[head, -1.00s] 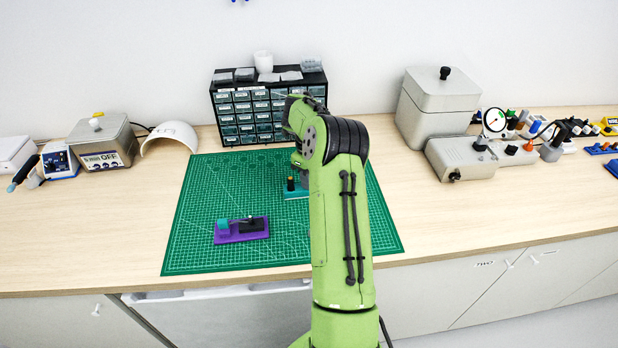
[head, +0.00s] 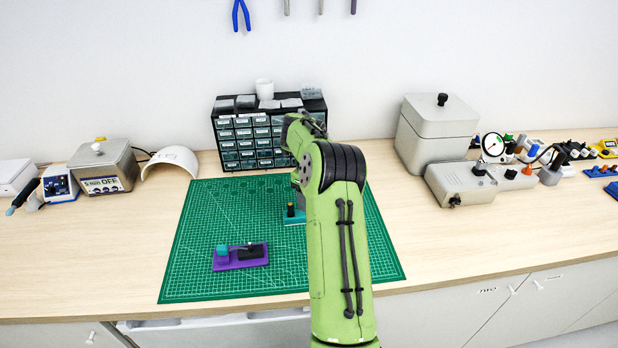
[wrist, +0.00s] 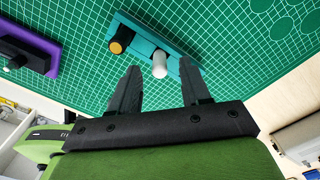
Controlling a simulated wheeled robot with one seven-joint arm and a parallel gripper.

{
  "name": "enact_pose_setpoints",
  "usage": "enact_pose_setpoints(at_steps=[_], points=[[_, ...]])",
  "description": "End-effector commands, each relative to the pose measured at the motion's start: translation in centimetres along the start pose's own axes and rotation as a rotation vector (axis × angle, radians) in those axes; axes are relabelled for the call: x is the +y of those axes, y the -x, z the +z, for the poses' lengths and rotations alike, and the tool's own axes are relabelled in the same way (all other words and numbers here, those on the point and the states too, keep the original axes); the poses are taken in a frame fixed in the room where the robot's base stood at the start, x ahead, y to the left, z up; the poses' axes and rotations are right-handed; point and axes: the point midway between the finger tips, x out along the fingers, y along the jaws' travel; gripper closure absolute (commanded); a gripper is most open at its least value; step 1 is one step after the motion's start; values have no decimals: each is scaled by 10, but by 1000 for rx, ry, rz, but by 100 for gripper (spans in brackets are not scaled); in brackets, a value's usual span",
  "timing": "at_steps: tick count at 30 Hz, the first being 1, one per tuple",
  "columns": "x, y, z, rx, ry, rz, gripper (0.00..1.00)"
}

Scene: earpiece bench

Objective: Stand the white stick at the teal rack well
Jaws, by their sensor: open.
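The teal rack (wrist: 150,38) lies on the green mat, and its left part shows in the head view (head: 293,221) beside my arm. The white stick (wrist: 160,66) appears upright at the rack, its rounded end towards the wrist camera. I cannot tell how deep its lower end sits. A black stick with an orange top (wrist: 117,46) stands at the rack's left part in the wrist view. My gripper (wrist: 160,68) is open, with a finger on either side of the white stick and a gap to each. My arm hides the gripper and white stick in the head view.
A purple rack (head: 229,266) with a teal block and a black block lies front left on the green mat (head: 190,285). A drawer cabinet (head: 230,160) stands behind the mat. Grey boxes (head: 440,128) stand at the right. The mat's left side is mostly clear.

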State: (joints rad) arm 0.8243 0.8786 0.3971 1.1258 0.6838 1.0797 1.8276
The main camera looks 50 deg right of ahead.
Motion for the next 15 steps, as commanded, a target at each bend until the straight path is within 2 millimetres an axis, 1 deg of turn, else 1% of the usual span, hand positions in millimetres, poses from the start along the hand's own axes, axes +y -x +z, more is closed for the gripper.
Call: enact_pose_setpoints(at_steps=[1,6,9,12,15], points=[[-1,19,1,-2,0,-6,53],[0,70,1,-2,0,-5,53],[0,96,1,-1,0,-4,53],[0,116,1,-1,0,-2,53],[0,126,0,-1,0,-1,53]])
